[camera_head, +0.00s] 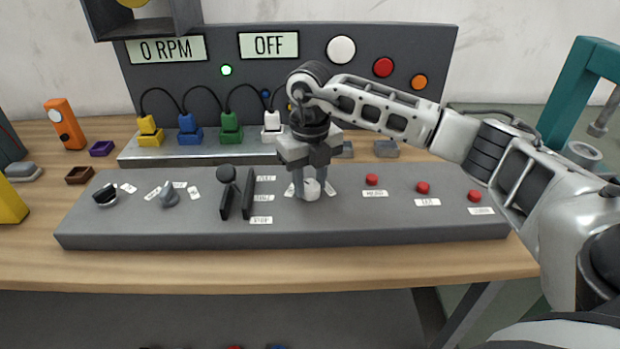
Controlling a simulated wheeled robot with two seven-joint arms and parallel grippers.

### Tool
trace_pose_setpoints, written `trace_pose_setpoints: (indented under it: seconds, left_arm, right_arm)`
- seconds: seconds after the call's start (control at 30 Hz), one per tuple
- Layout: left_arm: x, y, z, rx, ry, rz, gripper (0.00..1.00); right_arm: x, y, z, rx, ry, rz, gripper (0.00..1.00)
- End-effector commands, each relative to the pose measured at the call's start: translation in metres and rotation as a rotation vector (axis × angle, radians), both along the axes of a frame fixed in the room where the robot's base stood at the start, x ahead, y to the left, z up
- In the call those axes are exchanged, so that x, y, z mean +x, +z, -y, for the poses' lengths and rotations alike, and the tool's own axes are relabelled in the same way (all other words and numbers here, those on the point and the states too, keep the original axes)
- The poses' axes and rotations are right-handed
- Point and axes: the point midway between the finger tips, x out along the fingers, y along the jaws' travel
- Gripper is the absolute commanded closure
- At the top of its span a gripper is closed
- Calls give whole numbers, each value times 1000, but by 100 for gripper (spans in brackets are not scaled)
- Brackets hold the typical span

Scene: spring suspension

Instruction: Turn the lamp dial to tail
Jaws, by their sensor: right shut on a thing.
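My right gripper (311,185) reaches down from above onto a white round dial (312,190) near the middle of the grey control panel (360,234). Its fingers are shut on the dial, one on each side. Small white labels lie on both sides of the dial, partly hidden by the fingers. The dial's pointer direction cannot be made out. The display on the back board reads OFF (268,45). My left gripper is not in view.
Several red buttons (423,187) sit to the right. Coloured plugs (230,128) with cables stand behind the panel.

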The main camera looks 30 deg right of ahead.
Motion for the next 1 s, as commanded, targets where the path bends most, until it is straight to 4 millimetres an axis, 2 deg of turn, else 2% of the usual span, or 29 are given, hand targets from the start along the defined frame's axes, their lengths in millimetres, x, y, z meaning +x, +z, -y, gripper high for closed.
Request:
trace_pose_setpoints:
  seconds: [1.0]
  left_arm:
    - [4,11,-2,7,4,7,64]
  right_arm:
    - [1,3,2,1,-931,5,89]
